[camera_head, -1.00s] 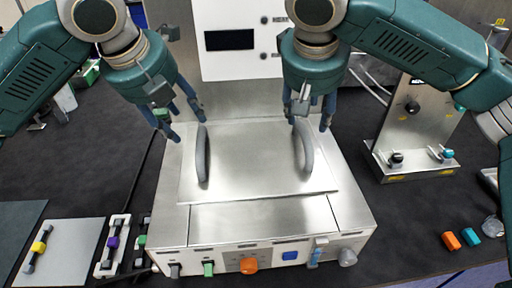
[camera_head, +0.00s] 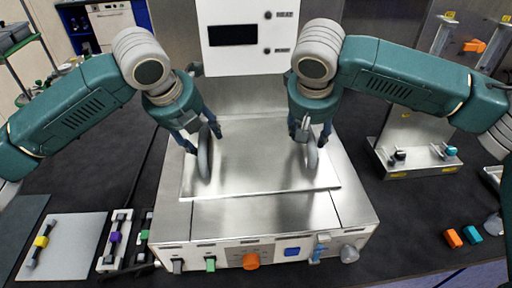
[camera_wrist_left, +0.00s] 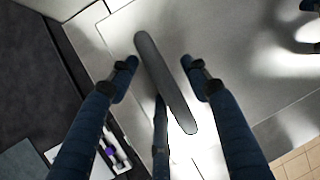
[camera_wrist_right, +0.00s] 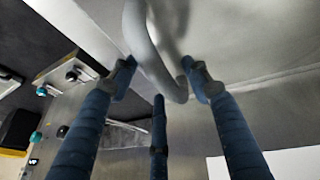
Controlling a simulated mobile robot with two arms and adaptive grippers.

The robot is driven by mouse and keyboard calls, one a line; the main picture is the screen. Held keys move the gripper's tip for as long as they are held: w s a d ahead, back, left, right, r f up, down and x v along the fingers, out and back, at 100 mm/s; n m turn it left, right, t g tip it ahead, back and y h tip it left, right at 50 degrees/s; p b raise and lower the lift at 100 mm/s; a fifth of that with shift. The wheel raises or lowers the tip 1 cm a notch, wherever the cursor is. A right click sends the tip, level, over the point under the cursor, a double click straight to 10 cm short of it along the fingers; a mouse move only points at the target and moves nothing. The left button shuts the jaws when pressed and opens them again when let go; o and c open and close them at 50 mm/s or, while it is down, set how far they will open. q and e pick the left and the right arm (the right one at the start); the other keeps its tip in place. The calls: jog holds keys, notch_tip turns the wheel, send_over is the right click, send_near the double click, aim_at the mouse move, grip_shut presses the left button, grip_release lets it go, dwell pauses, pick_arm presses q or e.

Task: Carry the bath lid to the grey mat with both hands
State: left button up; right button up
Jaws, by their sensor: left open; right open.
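The bath lid (camera_head: 258,170) is a flat steel plate with two upright grey loop handles, lying on top of the steel bath. My left gripper (camera_head: 204,142) is open, its fingers on both sides of the left handle (camera_head: 205,160); the left wrist view shows this handle (camera_wrist_left: 165,80) between the fingers. My right gripper (camera_head: 312,140) is open around the right handle (camera_head: 312,155); the right wrist view shows that handle (camera_wrist_right: 150,45) between the fingers. Whether the fingers touch the handles I cannot tell. A dark grey mat (camera_head: 18,228) lies at the left edge of the table.
A light grey plate (camera_head: 75,235) with a yellow-marked part lies beside the mat, then white holders with purple and green parts. A steel stand (camera_head: 415,165) and orange and teal pieces are right.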

pick_arm(q)
grip_shut()
pick_arm(e)
grip_shut()
pick_arm(q)
jog(key=shift+r, duration=0.2)
pick_arm(e)
jog(key=shift+r, duration=0.2)
